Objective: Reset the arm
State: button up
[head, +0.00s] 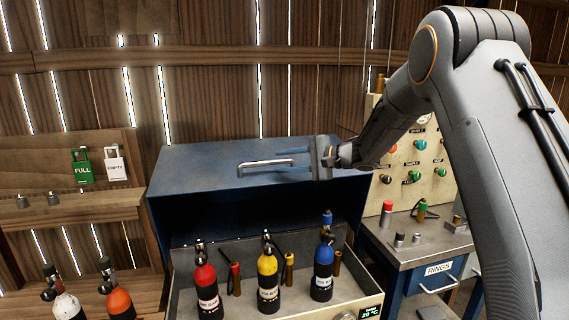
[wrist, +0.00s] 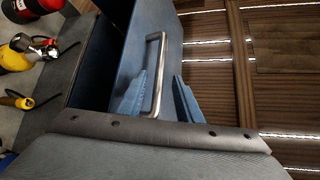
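My gripper (head: 279,160) is at the blue lid (head: 215,185) of the compressor chest, its fingers pointing left in the head view. The lid is raised, with a metal bar handle (head: 262,163) on its face. In the wrist view, the two blue fingers of my gripper (wrist: 158,78) are spread apart. The handle (wrist: 153,60) shows between them there, and neither finger is seen clamped on it. I cannot tell whether a finger touches the handle or lid.
Red (head: 206,288), yellow (head: 267,280) and blue (head: 323,272) cylinders stand in the open chest. A workbench (head: 415,255) with a control panel (head: 447,170) is at right. FULL (head: 82,170) and EMPTY (head: 114,165) tags hang at left. White (head: 67,304) and orange (head: 119,303) cylinders stand below.

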jog(key=shift+w+d+r+t+h, duration=0.2)
jog(key=shift+d+t+h, duration=0.1)
jog(key=shift+d+t, duration=0.15)
jog(key=s+d+f+n+t+h, duration=0.1)
jog(key=s+d+f+h, duration=0.1)
jog(key=s+d+h, duration=0.3)
jog(key=s+d+f+n+t+h, duration=0.1)
jog(key=d+h, duration=0.1)
jog(key=d, duration=0.5)
jog(key=s+d+f+t+h, duration=0.1)
jog(key=s+d+f+h, duration=0.2)
jog(key=d, duration=0.4)
jog(key=s+d+f+n+g+h, duration=0.1)
jog(key=s+d+f+n+g, duration=0.15)
jog(key=s, duration=0.85)
jog(key=s+d+f+n+g+h, duration=0.1)
jog(key=s+f+n+g, duration=0.2)
jog(key=s, duration=0.7)
jog(key=s+d+f+n+g+h, duration=0.15)
jog(key=s+f, duration=0.25)
jog(key=s, duration=0.7)
notch_tip(320, 180, down, 6)
jog(key=m+g+b, duration=0.1)
jog(key=g+b, duration=0.1)
jog(key=b, duration=0.3)
jog(key=shift+a+f, duration=0.15)
jog(key=shift+f, duration=0.1)
